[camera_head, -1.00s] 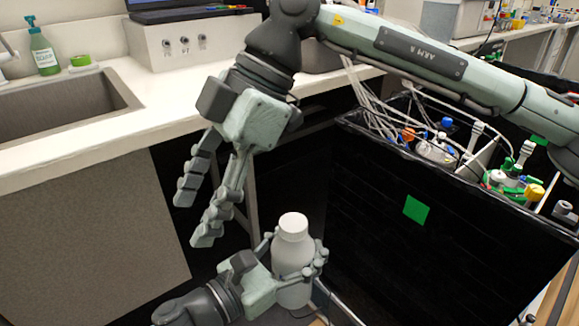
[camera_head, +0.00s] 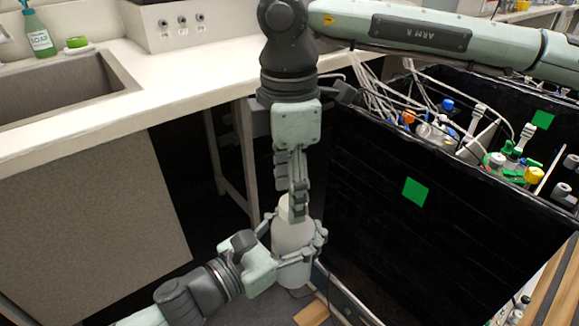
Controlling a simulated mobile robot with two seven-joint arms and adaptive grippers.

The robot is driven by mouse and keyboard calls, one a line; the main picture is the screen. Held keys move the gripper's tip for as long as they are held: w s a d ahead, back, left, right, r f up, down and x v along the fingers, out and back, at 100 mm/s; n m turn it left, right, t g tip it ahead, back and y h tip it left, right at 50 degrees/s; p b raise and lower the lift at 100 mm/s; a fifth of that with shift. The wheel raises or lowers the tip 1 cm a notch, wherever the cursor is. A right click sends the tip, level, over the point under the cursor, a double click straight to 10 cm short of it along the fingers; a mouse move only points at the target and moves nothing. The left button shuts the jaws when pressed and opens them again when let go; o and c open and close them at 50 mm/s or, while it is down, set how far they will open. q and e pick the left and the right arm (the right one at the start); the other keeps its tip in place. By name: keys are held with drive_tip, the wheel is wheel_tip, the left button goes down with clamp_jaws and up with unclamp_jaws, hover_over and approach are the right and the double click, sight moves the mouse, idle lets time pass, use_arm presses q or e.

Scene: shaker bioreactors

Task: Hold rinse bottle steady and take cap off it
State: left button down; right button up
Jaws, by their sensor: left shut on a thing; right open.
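The rinse bottle (camera_head: 291,240) is white and stands upright low in the middle of the head view. My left gripper (camera_head: 322,236) comes in from the lower left and is shut around the bottle's body. The white cap (camera_head: 284,207) is on top of the bottle, partly hidden behind my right gripper's fingers. My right gripper (camera_head: 298,212) points straight down from above, with its fingertips at the height of the cap. It is open, but one finger largely covers the other, so I cannot tell whether they touch the cap.
A black-walled bin (camera_head: 375,215) with tubes and coloured caps stands to the right, close to both grippers. A white counter (camera_head: 180,95) with a sink (camera_head: 60,85) and a green soap bottle (camera_head: 38,35) is at the left. A small wooden piece (camera_head: 312,314) lies below the bottle.

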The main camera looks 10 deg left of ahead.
drive_tip(key=shift+f, duration=0.45)
drive_tip(key=shift+c, duration=0.2)
